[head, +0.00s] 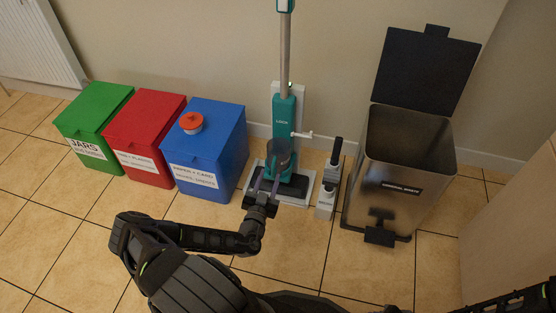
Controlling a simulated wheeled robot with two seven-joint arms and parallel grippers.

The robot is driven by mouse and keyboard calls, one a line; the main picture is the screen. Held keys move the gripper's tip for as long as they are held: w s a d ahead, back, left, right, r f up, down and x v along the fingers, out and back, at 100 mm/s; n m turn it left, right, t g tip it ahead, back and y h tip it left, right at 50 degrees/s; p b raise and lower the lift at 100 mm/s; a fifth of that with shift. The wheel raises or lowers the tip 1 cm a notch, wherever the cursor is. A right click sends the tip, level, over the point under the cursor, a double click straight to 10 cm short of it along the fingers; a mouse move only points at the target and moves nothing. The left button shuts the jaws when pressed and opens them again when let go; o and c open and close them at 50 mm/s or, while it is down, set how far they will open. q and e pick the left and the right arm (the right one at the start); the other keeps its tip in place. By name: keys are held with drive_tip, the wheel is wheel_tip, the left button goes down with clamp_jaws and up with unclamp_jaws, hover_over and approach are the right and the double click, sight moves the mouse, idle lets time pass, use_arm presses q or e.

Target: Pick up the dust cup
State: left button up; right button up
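The dust cup (279,153) is a dark, see-through cup low on the front of the teal upright vacuum (285,115), which stands in its dock by the wall. My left gripper (265,180) reaches forward to just below and in front of the cup. Its two fingers point up toward the cup with a gap between them. I cannot tell whether the fingertips touch the cup or lie on either side of it. Of my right arm only a piece shows at the lower right edge; its gripper is out of view.
Green (95,108), red (146,128) and blue (212,140) lidded bins stand at left. An orange-and-white object (191,122) sits on the blue one. An accessory holder (329,190) and an open metal waste bin (398,165) stand right of the vacuum. Tiled floor (60,260) is clear in front.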

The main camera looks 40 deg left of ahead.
sight(273, 167)
use_arm(q)
drive_tip(key=b+x, duration=0.2)
drive_tip(key=x, duration=0.2)
drive_tip(key=shift+w+a, duration=0.1)
drive_tip(key=shift+w, duration=0.25)
drive_tip(key=shift+w+a+r, duration=0.1)
drive_tip(key=shift+w, duration=0.15)
clamp_jaws()
idle(1.4)
